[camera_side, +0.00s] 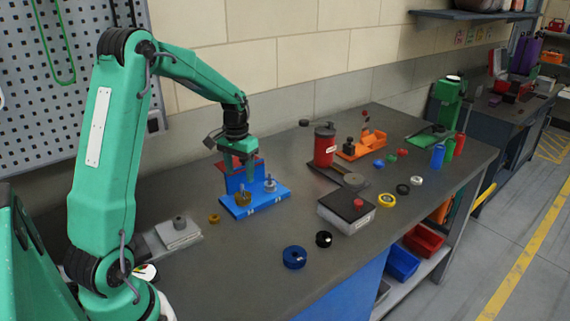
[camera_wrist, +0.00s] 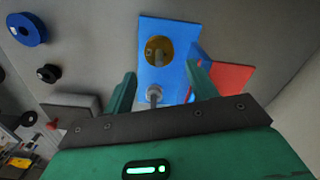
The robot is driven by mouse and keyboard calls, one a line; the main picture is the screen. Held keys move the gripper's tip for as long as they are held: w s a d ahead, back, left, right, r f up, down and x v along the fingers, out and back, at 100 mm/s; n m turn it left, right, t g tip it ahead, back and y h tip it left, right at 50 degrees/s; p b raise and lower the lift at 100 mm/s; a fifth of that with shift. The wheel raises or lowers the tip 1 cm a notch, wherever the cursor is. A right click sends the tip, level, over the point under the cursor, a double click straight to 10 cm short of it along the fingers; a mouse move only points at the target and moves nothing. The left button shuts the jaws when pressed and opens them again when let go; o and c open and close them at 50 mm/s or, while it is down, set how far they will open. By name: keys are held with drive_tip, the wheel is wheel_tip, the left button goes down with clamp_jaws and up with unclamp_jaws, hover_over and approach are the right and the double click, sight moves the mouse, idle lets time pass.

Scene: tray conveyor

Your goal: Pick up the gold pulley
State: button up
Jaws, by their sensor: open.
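The gold pulley (camera_side: 243,199) sits around a post on the left part of a blue plate (camera_side: 262,204). In the wrist view the gold pulley (camera_wrist: 150,53) lies beyond my fingertips, near the far end of the blue plate (camera_wrist: 177,25). A grey peg (camera_side: 270,185) stands on the plate's other half; in the wrist view the grey peg (camera_wrist: 153,96) shows between my fingers. My gripper (camera_side: 240,172) is above the plate's back side, fingers down. In the wrist view my gripper (camera_wrist: 162,82) is open, its fingers apart and empty.
A blue and red upright part (camera_side: 232,182) stands close behind the plate. A blue spool (camera_side: 294,257), a black ring (camera_side: 324,239) and a grey box (camera_side: 346,215) stand to the right. The bench front is mostly clear.

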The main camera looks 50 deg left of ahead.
sight(241, 184)
drive_tip(key=shift+a+f, duration=0.1)
drive_tip(key=shift+f, duration=0.1)
drive_tip(key=shift+f, duration=1.25)
drive_tip(key=shift+f, duration=0.1)
drive_tip(key=shift+d+f, duration=0.15)
drive_tip(key=shift+f, duration=1.1)
drive_tip(key=shift+d+f, duration=0.1)
drive_tip(key=shift+f, duration=1.1)
drive_tip(key=shift+c, duration=0.3)
drive_tip(key=c, duration=0.7)
